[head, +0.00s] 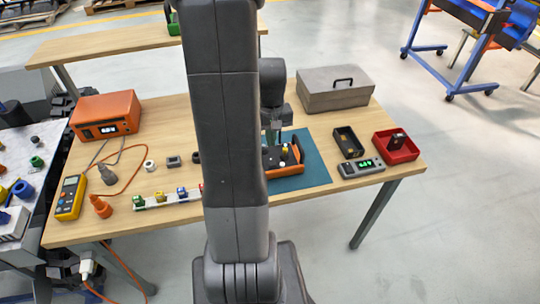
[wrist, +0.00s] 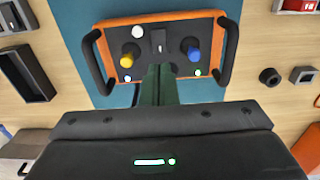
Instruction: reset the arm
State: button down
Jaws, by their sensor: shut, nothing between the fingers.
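My gripper (wrist: 160,72) is shut and empty, its dark green fingers pressed together. In the wrist view they overlap the near edge of an orange-framed carrier (wrist: 184,20) with black handles on both sides. Its dark face bears a yellow knob, a blue knob, a black switch, a white disc and small green lights. In the head view the carrier (head: 298,153) rests on a teal mat (head: 315,172), and my gripper (head: 275,138) is above it or close to it. I cannot tell whether they touch. My upright arm hides part of the table and the carrier's left side.
On the table (head: 350,196) stand an orange device (head: 107,112) with cables, a yellow multimeter (head: 71,196), a white rail (head: 160,203) of coloured parts, a grey case (head: 335,90), a black tray (head: 347,142), a red bin (head: 407,155) and a grey meter (head: 362,168).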

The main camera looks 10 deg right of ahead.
aim_at(271, 159)
jog(key=shift+r, duration=0.35)
jog(key=shift+f, duration=0.1)
notch_tip(271, 159, down, 7)
jog(key=b, duration=0.5)
jog(key=shift+r, duration=0.2)
jog(key=shift+r, duration=0.15)
